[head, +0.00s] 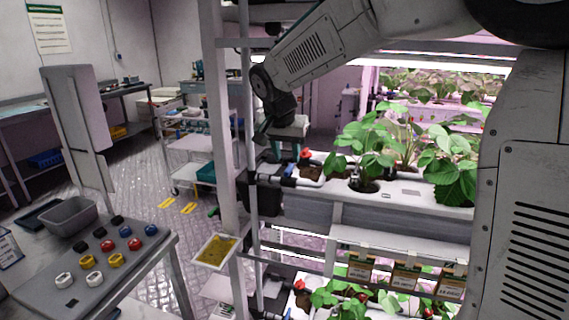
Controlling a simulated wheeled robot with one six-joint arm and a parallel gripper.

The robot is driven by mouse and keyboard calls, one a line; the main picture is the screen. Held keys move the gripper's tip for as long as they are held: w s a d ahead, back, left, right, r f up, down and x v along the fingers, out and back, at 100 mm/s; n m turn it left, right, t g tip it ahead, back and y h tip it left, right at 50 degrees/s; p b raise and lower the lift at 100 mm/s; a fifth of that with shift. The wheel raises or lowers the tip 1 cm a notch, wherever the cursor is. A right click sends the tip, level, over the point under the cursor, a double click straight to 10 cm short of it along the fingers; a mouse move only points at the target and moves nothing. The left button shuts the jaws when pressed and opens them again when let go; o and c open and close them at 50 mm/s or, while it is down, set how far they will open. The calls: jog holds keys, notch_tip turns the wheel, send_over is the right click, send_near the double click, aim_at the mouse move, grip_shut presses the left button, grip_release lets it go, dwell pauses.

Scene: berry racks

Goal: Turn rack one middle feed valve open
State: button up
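The rack (400,214) with strawberry plants stands at the right. At the left end of its middle tier, a small orange-red knob (305,154) sits on the pipework, with a blue-tipped fitting (289,170) just below it. I cannot tell which is the feed valve's handle, or its turn position. My gripper (261,133) is dark and small in this view, pointing down beside the rack's upright, above and left of the knob and apparently apart from it. Its fingers are too small and dark to tell open from shut.
A white upright post (224,120) and a yellow sticky card (216,250) are left of the rack's end. A lower tier has a similar red knob (299,285). A table with coloured knobs (107,246) stands front left. A cart (195,146) stands behind; patterned floor lies between.

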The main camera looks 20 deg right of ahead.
aim_at(289, 167)
jog(key=shift+x, duration=1.95)
